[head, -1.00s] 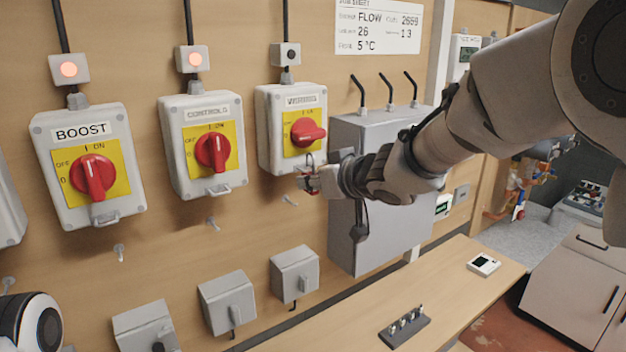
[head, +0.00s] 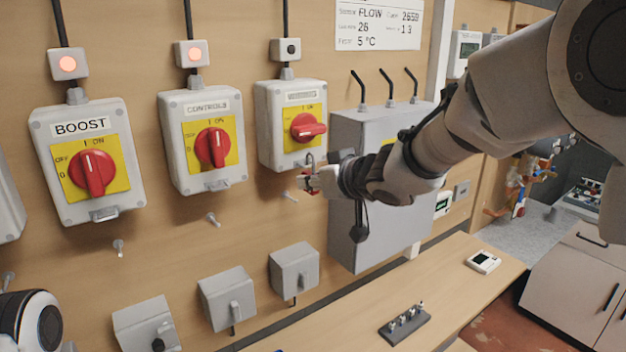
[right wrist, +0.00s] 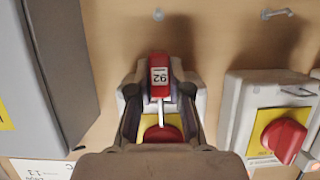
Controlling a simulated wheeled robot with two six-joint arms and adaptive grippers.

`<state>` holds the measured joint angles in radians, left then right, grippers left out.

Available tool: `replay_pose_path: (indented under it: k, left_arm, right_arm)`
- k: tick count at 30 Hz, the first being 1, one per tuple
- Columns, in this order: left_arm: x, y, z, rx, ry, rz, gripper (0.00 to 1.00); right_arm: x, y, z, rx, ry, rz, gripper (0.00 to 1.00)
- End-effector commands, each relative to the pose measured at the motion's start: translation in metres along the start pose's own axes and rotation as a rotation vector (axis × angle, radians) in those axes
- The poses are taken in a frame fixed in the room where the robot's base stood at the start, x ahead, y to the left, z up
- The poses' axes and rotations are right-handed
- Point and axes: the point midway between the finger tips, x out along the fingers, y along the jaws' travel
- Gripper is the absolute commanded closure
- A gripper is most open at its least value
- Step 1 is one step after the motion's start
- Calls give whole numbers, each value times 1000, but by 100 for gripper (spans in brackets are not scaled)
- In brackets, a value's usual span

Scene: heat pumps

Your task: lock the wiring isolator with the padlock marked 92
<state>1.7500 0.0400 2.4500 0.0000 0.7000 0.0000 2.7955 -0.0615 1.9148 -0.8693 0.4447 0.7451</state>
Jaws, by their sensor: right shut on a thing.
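The wiring isolator (head: 264,125) is the right one of the wall switches in the head view, its label blurred. Its red handle (head: 307,127) lies sideways, unlike the upright handles on the other two. My right gripper (head: 308,183) is shut on the red padlock (right wrist: 159,72), whose white label reads 92 in the right wrist view. The padlock's shackle (head: 309,160) points up at the isolator's lower edge. The isolator (right wrist: 199,100) is behind the padlock in the right wrist view. Its locking tab is hidden, so I cannot tell whether the shackle touches it. My left gripper is out of view.
The CONTROLS isolator (head: 171,128) and BOOST isolator (head: 48,150) stand to the left, with lit lamps above. The wiring lamp (head: 291,49) is dark. A grey cabinet (head: 345,225) is close on the right. Pegs and small grey boxes (head: 294,268) are below.

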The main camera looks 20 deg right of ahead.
Motion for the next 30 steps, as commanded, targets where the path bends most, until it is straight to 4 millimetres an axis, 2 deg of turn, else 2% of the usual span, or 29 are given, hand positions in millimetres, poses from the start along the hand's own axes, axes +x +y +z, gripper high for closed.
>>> replay_pose_path:
  k: [18,27,28,30]
  left_arm:
    - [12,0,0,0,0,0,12]
    - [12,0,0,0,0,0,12]
    - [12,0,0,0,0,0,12]
    - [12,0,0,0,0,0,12]
  right_arm:
    - [6,0,15,0,0,0,100]
    - [6,0,15,0,0,0,100]
    - [6,0,15,0,0,0,75]
    - [6,0,15,0,0,0,53]
